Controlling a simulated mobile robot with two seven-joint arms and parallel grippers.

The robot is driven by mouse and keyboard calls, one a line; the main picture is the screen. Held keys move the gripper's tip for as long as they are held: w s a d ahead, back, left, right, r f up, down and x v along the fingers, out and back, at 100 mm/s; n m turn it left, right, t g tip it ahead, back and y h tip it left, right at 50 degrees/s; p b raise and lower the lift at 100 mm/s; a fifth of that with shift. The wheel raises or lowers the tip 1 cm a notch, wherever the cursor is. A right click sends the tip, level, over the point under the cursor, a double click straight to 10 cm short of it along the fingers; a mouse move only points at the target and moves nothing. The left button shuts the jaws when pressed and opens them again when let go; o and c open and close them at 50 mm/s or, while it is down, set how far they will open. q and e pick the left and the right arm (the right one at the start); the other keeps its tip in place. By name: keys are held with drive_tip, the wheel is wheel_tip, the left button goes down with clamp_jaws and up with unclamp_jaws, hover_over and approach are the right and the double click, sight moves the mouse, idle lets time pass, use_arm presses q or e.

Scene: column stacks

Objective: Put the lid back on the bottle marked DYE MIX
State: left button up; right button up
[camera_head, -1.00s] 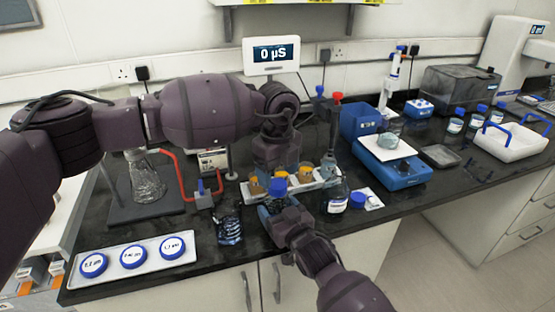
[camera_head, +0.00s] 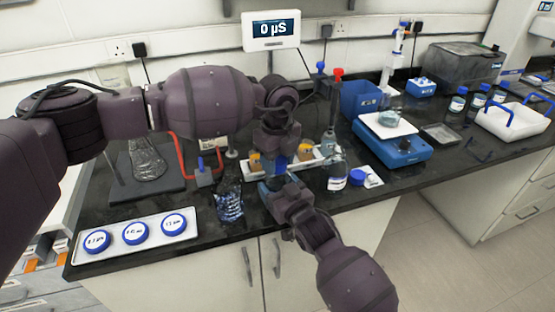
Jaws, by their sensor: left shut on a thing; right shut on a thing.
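My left gripper (camera_head: 281,152) reaches down from above and is shut on what looks like a blue lid (camera_head: 281,163). Directly under it, my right gripper (camera_head: 277,184) is shut on a small bluish bottle (camera_head: 274,181), mostly hidden by the fingers. The lid is over or at this bottle's mouth; I cannot tell whether it is seated. The bottle's marking is not readable. To the right, a dark bottle with a white label (camera_head: 337,183) stands with a blue lid (camera_head: 357,177) lying beside it; its label is too small to read.
A white rack (camera_head: 325,164) with orange-topped containers stands just behind the grippers. A dark crumpled packet (camera_head: 229,206) lies left of them. A white tray (camera_head: 79,254) with three round blue-rimmed discs is at front left. A blue balance (camera_head: 397,152) stands to the right.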

use_arm(q)
drive_tip(key=m, duration=1.7)
drive_tip(key=shift+m, duration=0.3)
drive_tip(key=m, duration=1.7)
drive_tip(key=shift+f+m, duration=0.1)
drive_tip(key=shift+m, duration=0.2)
drive_tip(key=o, duration=1.1)
